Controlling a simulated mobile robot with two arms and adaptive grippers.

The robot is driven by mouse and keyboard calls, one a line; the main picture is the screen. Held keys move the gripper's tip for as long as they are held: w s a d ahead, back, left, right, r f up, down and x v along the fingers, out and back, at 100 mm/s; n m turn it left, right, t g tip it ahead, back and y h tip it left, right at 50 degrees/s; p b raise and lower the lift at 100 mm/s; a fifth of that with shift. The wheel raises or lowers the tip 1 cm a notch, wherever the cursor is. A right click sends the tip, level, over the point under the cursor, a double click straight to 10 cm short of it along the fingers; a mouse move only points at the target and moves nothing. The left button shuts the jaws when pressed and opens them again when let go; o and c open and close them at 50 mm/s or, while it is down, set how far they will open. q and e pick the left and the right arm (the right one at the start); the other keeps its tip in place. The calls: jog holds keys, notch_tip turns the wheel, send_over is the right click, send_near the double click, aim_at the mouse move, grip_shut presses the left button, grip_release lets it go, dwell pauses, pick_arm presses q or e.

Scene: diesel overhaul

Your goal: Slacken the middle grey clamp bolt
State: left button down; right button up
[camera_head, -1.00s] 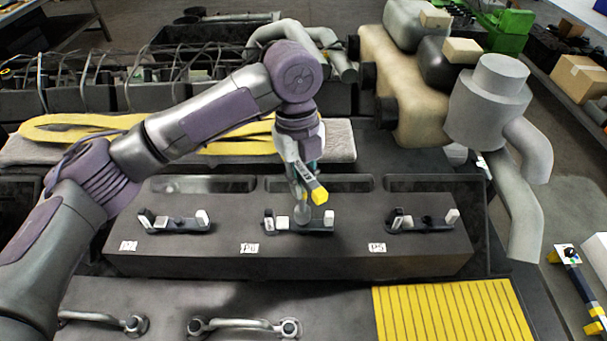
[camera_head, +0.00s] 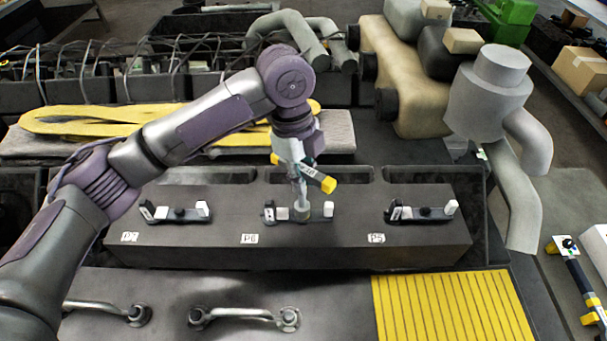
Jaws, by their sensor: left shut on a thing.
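Three clamps sit in a row on the front of a dark block. The middle clamp (camera_head: 324,216) is a dark bar with a white and grey upright at the left and a white post at the right. My left gripper (camera_head: 298,172) is above it, shut on a tool (camera_head: 327,184) with a dark body, a label and a yellow end pointing right. A grey shaft (camera_head: 301,196) runs down from there to the middle of the clamp. It covers the bolt, so I cannot tell how the bolt sits. My right gripper is not seen.
The left clamp (camera_head: 178,213) and right clamp (camera_head: 424,213) stand either side. In front are metal handles (camera_head: 244,317) and a yellow ribbed mat (camera_head: 452,312). Behind lie a yellow strap (camera_head: 75,121) and hoses. A grey canister with pipe (camera_head: 490,100) rises at the right.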

pick_arm(q)
jog(key=n, duration=0.5)
jog(key=shift+t, duration=0.4)
jog(key=n, duration=0.3)
jog(key=shift+n, duration=0.4)
jog(key=n+t, duration=0.1)
jog(key=n, duration=0.2)
jog(key=shift+w, duration=0.1)
jog(key=n, duration=0.5)
jog(key=shift+r+t, duration=0.1)
jog(key=shift+t, duration=0.2)
jog(key=c, duration=1.7)
grip_release()
jog(key=shift+w, duration=0.1)
grip_shut()
jog(key=shift+r, duration=0.15)
